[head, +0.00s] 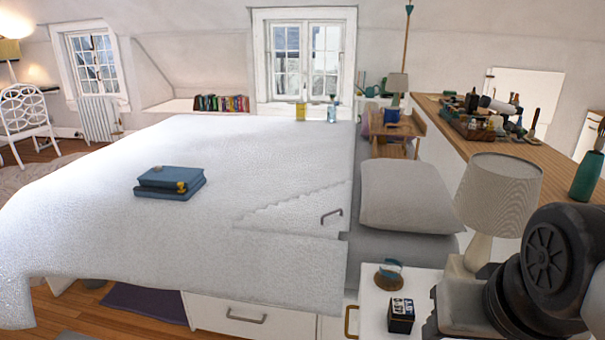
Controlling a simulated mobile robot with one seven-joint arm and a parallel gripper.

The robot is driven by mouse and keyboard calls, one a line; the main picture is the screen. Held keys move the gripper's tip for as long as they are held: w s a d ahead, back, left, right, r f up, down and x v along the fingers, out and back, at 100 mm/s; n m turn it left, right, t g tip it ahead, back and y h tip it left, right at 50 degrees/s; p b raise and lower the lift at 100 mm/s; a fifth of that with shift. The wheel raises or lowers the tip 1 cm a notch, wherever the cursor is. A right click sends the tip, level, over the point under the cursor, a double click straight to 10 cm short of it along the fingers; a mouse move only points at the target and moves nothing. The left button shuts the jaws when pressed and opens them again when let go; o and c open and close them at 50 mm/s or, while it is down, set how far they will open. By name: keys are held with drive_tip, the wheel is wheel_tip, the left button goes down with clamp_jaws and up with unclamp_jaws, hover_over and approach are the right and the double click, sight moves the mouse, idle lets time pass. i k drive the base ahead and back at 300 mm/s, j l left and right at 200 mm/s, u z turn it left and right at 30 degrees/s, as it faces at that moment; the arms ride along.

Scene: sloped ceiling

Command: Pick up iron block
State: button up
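A small dark block (401,316) with pale markings on its top stands on the white nightstand (375,296) at the lower right. It is the only thing I see that looks like the iron block, but I cannot tell its material. My arm's dark round joint and grey links fill the lower right corner, just right of the block. My gripper's fingers do not show.
A small round brown item with a teal top (389,274) sits behind the block. A lamp (497,196) stands behind my arm. A cluttered wooden counter (560,160) runs along the right.

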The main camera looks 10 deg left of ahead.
sight(401, 316)
drive_tip(key=j+z, duration=0.35)
drive_tip(key=j, duration=0.15)
drive_tip(key=k+j+z, duration=0.1)
drive_tip(key=j+z, duration=0.25)
drive_tip(key=j, duration=0.15)
drive_tip(key=j+z, duration=0.4)
drive_tip(key=k+j+z, duration=0.1)
drive_tip(key=j+z, duration=0.3)
drive_tip(key=j, duration=0.2)
drive_tip(key=i+j+z, duration=0.1)
drive_tip(key=j+z, duration=0.15)
drive_tip(key=i+j+z, duration=0.1)
drive_tip(key=j+z, duration=0.15)
drive_tip(key=i+j+z, duration=0.1)
drive_tip(key=j+z, duration=0.15)
